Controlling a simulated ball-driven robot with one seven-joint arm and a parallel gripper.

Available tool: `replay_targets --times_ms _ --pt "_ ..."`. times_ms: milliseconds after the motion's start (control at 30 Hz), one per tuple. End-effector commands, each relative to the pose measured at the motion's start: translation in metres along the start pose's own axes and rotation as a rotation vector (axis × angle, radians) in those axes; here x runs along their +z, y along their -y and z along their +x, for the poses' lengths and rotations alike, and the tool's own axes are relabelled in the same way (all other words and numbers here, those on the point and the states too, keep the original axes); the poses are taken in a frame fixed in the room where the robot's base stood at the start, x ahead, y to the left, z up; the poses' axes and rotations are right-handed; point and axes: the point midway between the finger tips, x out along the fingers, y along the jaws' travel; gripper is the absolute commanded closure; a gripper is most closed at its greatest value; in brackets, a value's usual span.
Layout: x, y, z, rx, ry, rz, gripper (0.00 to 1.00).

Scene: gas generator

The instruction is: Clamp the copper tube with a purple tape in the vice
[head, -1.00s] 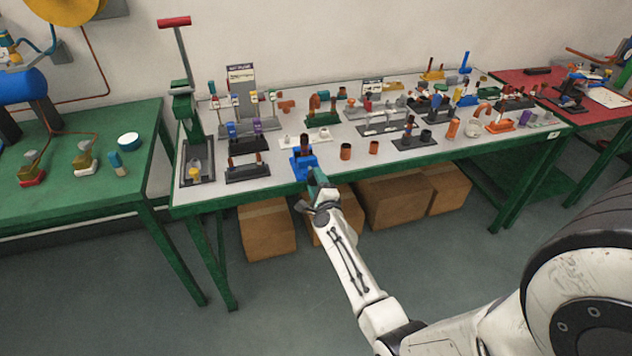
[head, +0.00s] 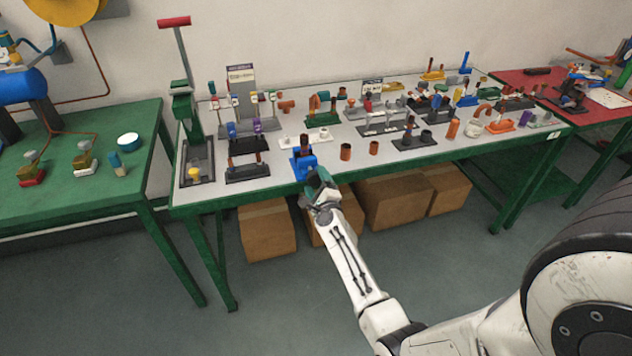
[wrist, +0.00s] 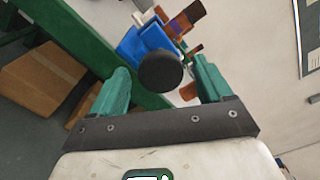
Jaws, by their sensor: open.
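The blue vice (head: 303,167) stands at the front edge of the middle table. A copper tube with a purple band (wrist: 180,22) stands at the vice's jaws in the wrist view. Its upper part (head: 304,149) rises above the vice in the head view. I cannot tell how tightly the jaws hold it. The vice's round black knob (wrist: 160,72) faces my wrist camera. My gripper (head: 321,181) is open at the table edge in front of the vice. In the wrist view its green fingers (wrist: 162,78) lie on either side of the knob, with gaps visible; nothing is gripped.
Two copper cylinders (head: 346,152) (head: 374,148) stand right of the vice. A black rack (head: 248,173) stands left of it, and a white holder (head: 306,140) behind it. The green table edge (head: 260,195) lies close to my gripper. Cardboard boxes (head: 400,200) lie under the table.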

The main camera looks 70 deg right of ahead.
Motion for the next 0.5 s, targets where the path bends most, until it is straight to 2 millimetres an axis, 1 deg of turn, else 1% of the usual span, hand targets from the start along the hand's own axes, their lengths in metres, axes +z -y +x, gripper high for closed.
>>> replay_targets --times_ms 367,467,500 --pt "0.0007 0.0004 0.0003 -0.001 0.001 -0.02 0.21" --pt "0.0017 0.0001 0.0003 0.001 0.002 -0.149 0.21" --pt "0.002 0.0003 0.0004 0.001 0.002 -0.224 0.21"
